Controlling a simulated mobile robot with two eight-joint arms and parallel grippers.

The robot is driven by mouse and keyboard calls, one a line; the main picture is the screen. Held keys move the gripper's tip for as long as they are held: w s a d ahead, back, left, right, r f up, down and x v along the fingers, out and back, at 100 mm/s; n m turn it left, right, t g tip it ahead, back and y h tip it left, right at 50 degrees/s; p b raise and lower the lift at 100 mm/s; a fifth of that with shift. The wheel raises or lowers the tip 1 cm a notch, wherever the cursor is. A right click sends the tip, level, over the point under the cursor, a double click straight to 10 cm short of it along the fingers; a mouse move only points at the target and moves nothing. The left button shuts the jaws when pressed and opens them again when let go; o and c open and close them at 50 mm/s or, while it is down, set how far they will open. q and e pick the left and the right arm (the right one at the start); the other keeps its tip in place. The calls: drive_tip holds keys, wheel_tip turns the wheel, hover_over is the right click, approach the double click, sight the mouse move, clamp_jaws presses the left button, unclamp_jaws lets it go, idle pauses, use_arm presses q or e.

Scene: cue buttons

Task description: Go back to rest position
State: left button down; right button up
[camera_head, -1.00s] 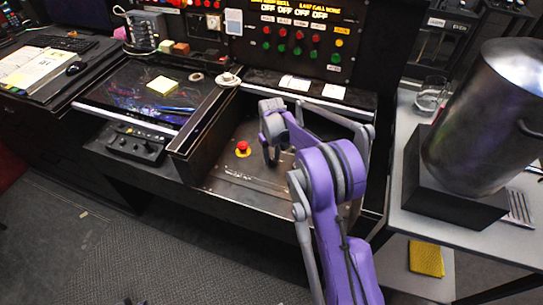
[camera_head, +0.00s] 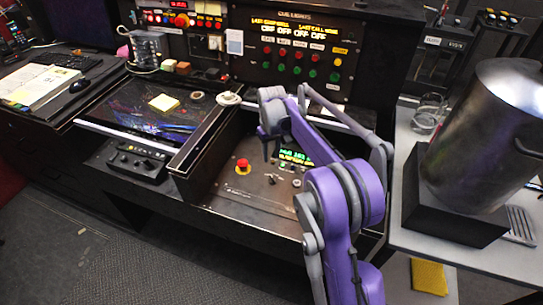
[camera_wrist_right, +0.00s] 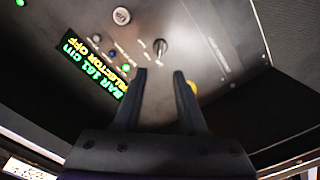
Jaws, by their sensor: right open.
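My right arm, purple and grey, reaches over the recessed console panel (camera_head: 250,198) in the head view. Its gripper (camera_head: 270,148) hangs above the panel, pointing down. In the right wrist view the two dark fingers (camera_wrist_right: 160,74) are apart with nothing between them. The panel's metal face (camera_wrist_right: 205,50) lies beyond them, with a toggle switch (camera_wrist_right: 160,47), a round knob (camera_wrist_right: 121,15) and a green and yellow lit display (camera_wrist_right: 95,72). A red mushroom button (camera_head: 243,164) on a yellow base sits left of the gripper in the head view. My left gripper does not show.
The upright cue-light panel (camera_head: 300,50) with red and green buttons stands behind. A large metal pot (camera_head: 484,135) on a black block and a glass (camera_head: 428,112) stand on the side table (camera_head: 410,222) at right. Open floor (camera_head: 150,262) lies in front.

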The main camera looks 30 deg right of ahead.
drive_tip(key=shift+r, duration=0.1)
drive_tip(key=s+a+r+t+p, duration=0.1)
drive_tip(key=s+a+r, duration=0.4)
drive_tip(key=s, duration=0.2)
drive_tip(key=s+a+r+t+p, duration=0.2)
drive_tip(key=s+a+r, duration=0.3)
drive_tip(key=s, duration=0.2)
drive_tip(key=s+a+f+t+p, duration=0.1)
drive_tip(key=s+a, duration=0.1)
drive_tip(key=s, duration=0.6)
drive_tip(key=s+a+f+t, duration=0.1)
drive_tip(key=s+a+f, duration=0.1)
drive_tip(key=s, duration=0.5)
drive_tip(key=shift+s+a+f+n+p, duration=0.15)
drive_tip(key=shift+s+a+n+p, duration=0.25)
drive_tip(key=shift+a, duration=0.15)
